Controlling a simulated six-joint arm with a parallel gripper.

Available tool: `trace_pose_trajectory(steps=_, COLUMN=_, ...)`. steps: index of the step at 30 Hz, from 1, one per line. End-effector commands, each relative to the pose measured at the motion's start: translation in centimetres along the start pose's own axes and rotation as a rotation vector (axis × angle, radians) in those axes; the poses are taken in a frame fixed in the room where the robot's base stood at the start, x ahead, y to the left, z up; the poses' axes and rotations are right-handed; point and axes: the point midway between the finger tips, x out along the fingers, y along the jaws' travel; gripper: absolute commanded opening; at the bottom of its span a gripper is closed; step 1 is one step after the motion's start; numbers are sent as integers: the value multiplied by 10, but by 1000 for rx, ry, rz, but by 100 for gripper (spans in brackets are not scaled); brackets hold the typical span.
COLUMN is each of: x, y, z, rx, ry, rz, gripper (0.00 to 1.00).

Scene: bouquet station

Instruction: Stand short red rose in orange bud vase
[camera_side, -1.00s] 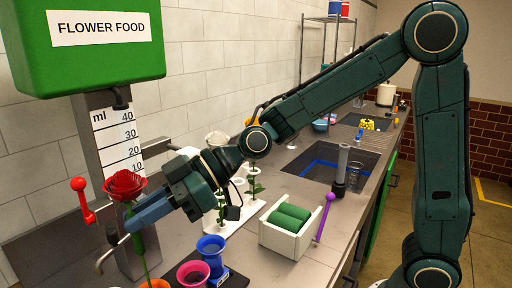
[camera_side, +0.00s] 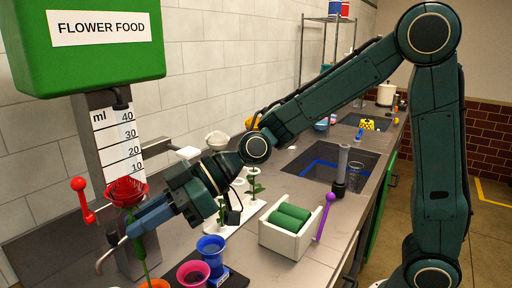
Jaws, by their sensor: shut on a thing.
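The short red rose (camera_side: 126,191) is upright at the left, with its green stem (camera_side: 140,254) hanging down. My gripper (camera_side: 134,226) is shut on the rose just below the bloom. The orange bud vase (camera_side: 155,284) shows only its rim at the bottom edge of the picture. The stem's lower end reaches down to this rim; I cannot tell how far inside it is. The rest of the vase is out of view.
A pink vase (camera_side: 193,273) and a blue vase (camera_side: 211,248) stand right of the orange one. The green flower food dispenser (camera_side: 85,65), with its red-knobbed lever (camera_side: 82,200), is behind the rose. A white holder with green rolls (camera_side: 290,228) and a white flower rack (camera_side: 240,217) stand farther right.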

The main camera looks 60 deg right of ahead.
Motion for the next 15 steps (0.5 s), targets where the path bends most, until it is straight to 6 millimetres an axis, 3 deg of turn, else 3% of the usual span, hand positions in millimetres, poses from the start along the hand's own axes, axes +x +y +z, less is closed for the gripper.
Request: trace_pose_trajectory(steps=15, x=3, y=0, z=9, rx=0, ry=-1, rz=0, gripper=0)
